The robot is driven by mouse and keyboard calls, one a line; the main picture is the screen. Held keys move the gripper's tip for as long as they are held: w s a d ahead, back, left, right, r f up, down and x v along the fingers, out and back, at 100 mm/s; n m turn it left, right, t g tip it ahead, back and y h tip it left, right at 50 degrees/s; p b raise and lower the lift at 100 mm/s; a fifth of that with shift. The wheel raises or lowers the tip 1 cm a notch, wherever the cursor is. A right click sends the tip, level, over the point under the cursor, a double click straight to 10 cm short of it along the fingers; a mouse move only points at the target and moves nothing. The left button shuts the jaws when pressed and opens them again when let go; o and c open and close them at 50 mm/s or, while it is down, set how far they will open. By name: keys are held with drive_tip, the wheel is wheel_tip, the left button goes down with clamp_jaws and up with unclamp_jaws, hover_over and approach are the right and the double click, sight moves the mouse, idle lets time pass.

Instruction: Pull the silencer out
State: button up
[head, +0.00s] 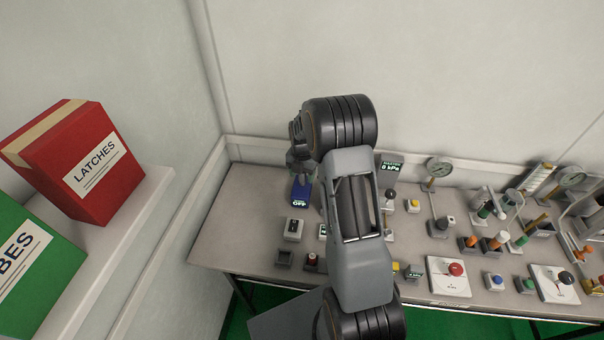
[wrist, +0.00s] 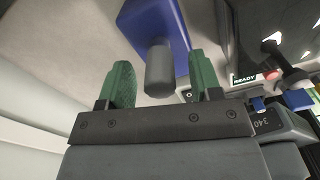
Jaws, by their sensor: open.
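A grey cylindrical knob (wrist: 159,72), which looks like the silencer, sticks out of a blue block (wrist: 153,27) in the wrist view. My gripper (wrist: 160,80) has its two green fingers open, one on each side of the knob, with a gap showing on both sides. The knob lies between the fingertips and is not visibly touched. In the head view the blue block (head: 301,191) stands on the left part of the bench with a display reading OFF. My gripper (head: 299,158) is just behind and above it, partly hidden by my arm.
The grey bench (head: 240,215) is bare to the left of the blue block. Small testers stand in front and to the right, including a pressure display (head: 390,168) and a gauge (head: 439,167). A red binder (head: 78,160) stands on the left shelf. The wall is close behind.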

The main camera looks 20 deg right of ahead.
clamp_jaws()
idle(0.7)
